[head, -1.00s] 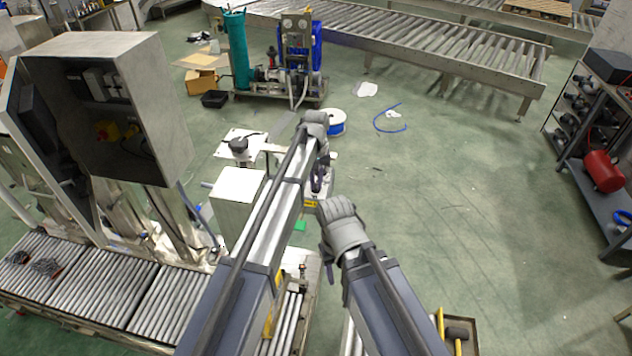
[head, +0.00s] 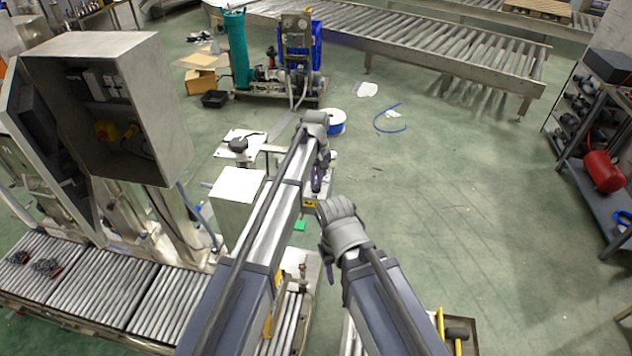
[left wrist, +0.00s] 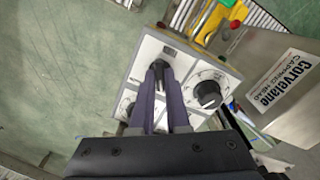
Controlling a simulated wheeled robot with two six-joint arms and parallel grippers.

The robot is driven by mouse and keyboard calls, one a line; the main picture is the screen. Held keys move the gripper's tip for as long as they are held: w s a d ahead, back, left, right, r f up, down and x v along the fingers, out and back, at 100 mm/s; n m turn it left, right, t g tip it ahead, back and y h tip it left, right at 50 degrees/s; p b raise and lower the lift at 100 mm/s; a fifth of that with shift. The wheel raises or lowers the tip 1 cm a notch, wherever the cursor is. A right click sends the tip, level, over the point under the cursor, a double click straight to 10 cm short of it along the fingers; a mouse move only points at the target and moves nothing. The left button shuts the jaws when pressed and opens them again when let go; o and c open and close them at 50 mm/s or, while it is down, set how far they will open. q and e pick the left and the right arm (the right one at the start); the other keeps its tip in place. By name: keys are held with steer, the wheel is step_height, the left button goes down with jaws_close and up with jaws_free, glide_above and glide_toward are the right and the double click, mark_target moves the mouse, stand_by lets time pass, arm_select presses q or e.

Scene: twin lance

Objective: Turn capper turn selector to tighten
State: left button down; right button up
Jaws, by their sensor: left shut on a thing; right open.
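The capper's light grey control panel (left wrist: 150,48) fills the middle of the left wrist view. My left gripper (left wrist: 160,72) is shut on a small black selector knob at the panel's upper middle, and the fingers cover most of it. Its pointer direction and markings are hidden. A larger round black dial knob (left wrist: 208,93) with a printed scale sits to the right, apart from the fingers. In the head view my left gripper (head: 318,182) points down over the capper. My right gripper (head: 324,252) is open, lower in the picture and away from the panel.
A steel housing with a Corvelane label (left wrist: 282,80) stands right of the panel. A red button (left wrist: 234,24) and yellow part are near its top. In the head view, a white box (head: 238,186) and roller conveyor (head: 110,290) lie left; open floor (head: 470,210) lies right.

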arm_select(q)
steer(key=c, duration=0.9)
jaws_free()
steer(key=shift+r, duration=0.1)
step_height(320, 180, up, 8)
steer(key=p, duration=0.8)
steer(key=shift+f, duration=0.2)
